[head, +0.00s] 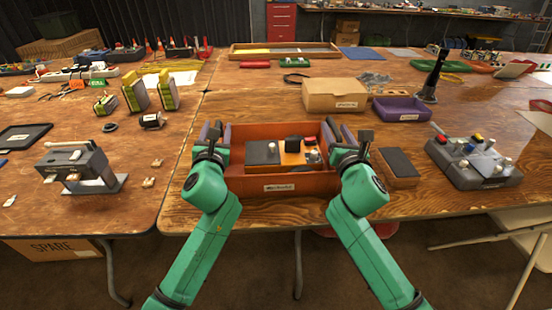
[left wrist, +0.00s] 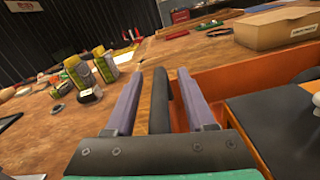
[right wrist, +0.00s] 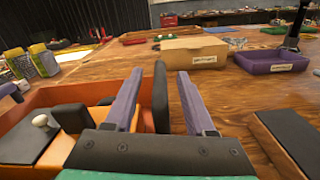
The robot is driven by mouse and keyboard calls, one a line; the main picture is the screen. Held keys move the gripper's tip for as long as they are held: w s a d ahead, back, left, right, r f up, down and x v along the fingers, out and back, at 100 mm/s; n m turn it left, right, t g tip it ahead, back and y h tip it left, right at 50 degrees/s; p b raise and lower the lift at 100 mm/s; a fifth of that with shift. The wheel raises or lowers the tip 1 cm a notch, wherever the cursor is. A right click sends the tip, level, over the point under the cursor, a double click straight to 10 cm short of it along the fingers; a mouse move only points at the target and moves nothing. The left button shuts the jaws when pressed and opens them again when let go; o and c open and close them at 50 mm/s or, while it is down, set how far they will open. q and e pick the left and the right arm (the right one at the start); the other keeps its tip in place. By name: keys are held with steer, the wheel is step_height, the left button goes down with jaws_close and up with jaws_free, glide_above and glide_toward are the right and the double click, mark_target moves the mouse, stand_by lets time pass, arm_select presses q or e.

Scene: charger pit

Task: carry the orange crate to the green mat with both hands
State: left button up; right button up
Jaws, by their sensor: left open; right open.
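The orange crate (head: 290,188) sits at the front edge of the wooden table, holding a grey box with a pale knob (head: 262,152) and an orange-and-black device (head: 297,152). My left gripper (head: 214,135) is at the crate's left side, its purple fingers apart. In the left wrist view a dark upright bar (left wrist: 161,100), apparently the crate's handle, stands between them. My right gripper (head: 348,135) is at the right side, also open, with a similar dark bar (right wrist: 161,97) between its fingers. I cannot tell whether any finger touches. I cannot clearly pick out a green mat.
A dark-topped box (head: 398,167) lies close right of the crate, with a grey control box (head: 473,160) beyond. A cardboard box (head: 335,95) and purple tray (head: 402,108) stand behind. A grey device (head: 82,170) is left. Bare wood lies between crate and cardboard box.

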arm_select(q)
jaws_close()
arm_select(e)
jaws_close()
steer(key=shift+d, duration=0.1)
stand_by(0.9)
